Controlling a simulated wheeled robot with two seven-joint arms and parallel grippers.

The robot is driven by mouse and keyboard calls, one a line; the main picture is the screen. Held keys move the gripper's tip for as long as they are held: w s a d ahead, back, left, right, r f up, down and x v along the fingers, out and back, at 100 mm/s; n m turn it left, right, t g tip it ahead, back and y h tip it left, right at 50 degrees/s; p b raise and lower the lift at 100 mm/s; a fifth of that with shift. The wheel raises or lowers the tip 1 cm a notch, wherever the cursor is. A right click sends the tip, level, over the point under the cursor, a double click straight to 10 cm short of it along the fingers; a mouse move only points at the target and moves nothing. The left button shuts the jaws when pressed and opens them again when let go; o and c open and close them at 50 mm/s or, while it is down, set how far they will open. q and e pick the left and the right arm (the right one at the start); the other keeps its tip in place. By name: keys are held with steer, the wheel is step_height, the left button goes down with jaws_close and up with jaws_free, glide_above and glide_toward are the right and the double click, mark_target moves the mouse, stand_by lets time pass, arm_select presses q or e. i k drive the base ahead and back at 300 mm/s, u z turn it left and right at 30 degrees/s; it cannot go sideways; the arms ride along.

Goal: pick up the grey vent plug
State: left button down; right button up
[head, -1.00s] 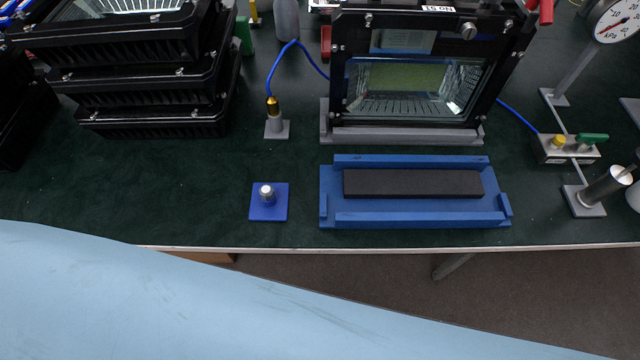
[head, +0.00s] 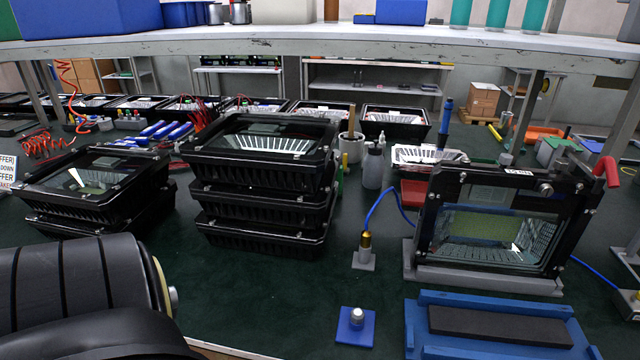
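The grey vent plug (head: 357,317) stands upright on a small blue square base (head: 344,336), near the front of the dark green bench at the bottom of the head view. Nothing touches the plug apart from its base. A dark rounded part at the lower left seems to be my own arm. Neither gripper's fingers show in the view.
A blue cradle (head: 418,347) with a dark pad (head: 500,325) lies right of the plug. Behind it a floodlight housing (head: 424,225) stands upright in a grey stand. A brass-tipped blue hose fitting (head: 365,245) stands behind the plug. Stacked housings (head: 262,235) are to the left.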

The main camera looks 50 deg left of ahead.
mark_target(357, 314)
steer(key=k, duration=0.65)
steer(key=u, duration=1.25)
steer(key=i, duration=0.5)
steer(key=u, duration=0.05)
